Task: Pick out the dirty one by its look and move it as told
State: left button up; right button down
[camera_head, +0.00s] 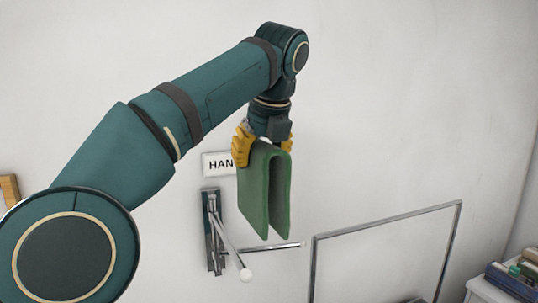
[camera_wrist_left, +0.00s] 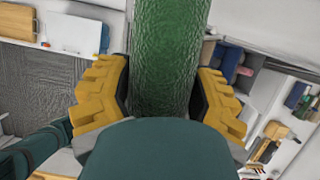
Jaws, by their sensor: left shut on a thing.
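A green folded cloth (camera_head: 264,188) hangs in an upside-down U from my left gripper (camera_head: 263,148), its two halves pointing down. The yellow fingers are shut on its folded top. In the wrist view the textured green cloth (camera_wrist_left: 166,60) runs between the two yellow fingers of my left gripper (camera_wrist_left: 164,85). I see no clear stain on the parts of it that show. A wall-mounted metal rack with swing bars (camera_head: 213,232) is behind and below the cloth. A white sign (camera_head: 217,164) reading "HAN" is partly hidden by the gripper. My right gripper is out of view.
A thin metal frame (camera_head: 385,219) stands at the lower right. A white surface with books or boxes (camera_head: 511,279) is at the right edge. The wrist view shows grey carpet (camera_wrist_left: 55,75) and shelves with several items (camera_wrist_left: 300,103). The upper wall is bare.

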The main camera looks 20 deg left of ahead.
aim_at(231, 245)
pick_arm(q)
jog(key=shift+s+a, duration=0.3)
jog(key=shift+a, duration=0.25)
jog(key=shift+s+a, duration=1.85)
jog(key=shift+a, duration=0.1)
jog(key=shift+f+b, duration=4.8)
jog(key=shift+f, duration=3.15)
jog(key=shift+f+b, duration=0.7)
jog(key=shift+f, duration=0.55)
jog(key=o, duration=1.4)
jog(key=shift+o, duration=0.2)
